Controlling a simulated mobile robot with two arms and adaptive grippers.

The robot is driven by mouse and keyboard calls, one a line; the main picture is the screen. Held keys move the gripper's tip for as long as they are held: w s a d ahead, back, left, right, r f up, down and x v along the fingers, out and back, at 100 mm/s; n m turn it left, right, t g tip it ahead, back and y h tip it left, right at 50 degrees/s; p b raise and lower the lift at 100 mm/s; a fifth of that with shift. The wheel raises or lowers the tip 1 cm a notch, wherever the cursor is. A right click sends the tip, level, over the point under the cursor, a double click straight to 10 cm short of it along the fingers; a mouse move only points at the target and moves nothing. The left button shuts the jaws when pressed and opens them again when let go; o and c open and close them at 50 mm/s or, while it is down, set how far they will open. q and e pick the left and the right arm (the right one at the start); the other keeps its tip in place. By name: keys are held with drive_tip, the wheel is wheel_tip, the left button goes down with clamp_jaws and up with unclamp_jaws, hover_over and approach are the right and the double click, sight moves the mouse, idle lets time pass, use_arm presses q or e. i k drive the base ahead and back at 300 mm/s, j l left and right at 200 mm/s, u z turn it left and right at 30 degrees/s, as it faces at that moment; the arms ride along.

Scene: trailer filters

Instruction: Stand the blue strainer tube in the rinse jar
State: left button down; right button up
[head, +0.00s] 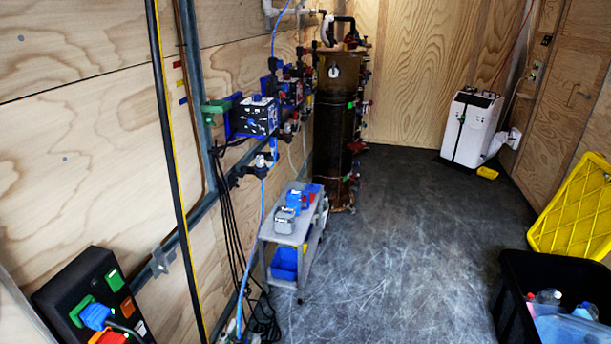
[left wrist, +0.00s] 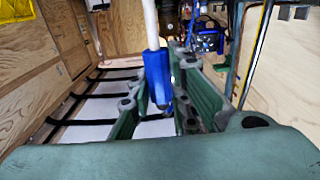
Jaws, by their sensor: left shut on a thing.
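My left gripper (left wrist: 165,112) fills the lower left wrist view, with green fingers on both sides of a blue tube (left wrist: 157,75). It is shut on this tube, which I take for the blue strainer tube. A white rod or pipe (left wrist: 150,22) runs up from the tube's top to the upper edge. The fingers partly hide the tube's lower end. In the head view I cannot make out this gripper or the held tube with certainty. I cannot pick out the rinse jar in either view. My right gripper is not in view.
A grey cart (head: 272,233) with blue and grey items stands by the left wall, before a dark cylinder (head: 335,120). A black crate (head: 515,290) with clear bottles is at right, near a yellow lid (head: 573,215). The middle floor (head: 400,240) is clear.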

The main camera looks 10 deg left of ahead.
sight(285, 228)
drive_tip(key=i+l+u, duration=0.1)
drive_tip(key=i+u, duration=0.2)
drive_tip(key=i, duration=0.25)
drive_tip(key=i+l+u, duration=0.2)
drive_tip(key=i+u, duration=0.15)
drive_tip(key=i, duration=0.2)
drive_tip(key=i+l+u, duration=0.5)
drive_tip(key=l, duration=0.35)
drive_tip(key=i+l+u, duration=0.15)
drive_tip(key=l, duration=0.4)
drive_tip(key=i+l+u, duration=0.2)
drive_tip(key=l, duration=0.45)
drive_tip(key=i+l+u, duration=0.15)
drive_tip(key=l, duration=0.45)
drive_tip(key=l+u, duration=0.2)
drive_tip(key=l, duration=0.4)
drive_tip(key=i, duration=0.05)
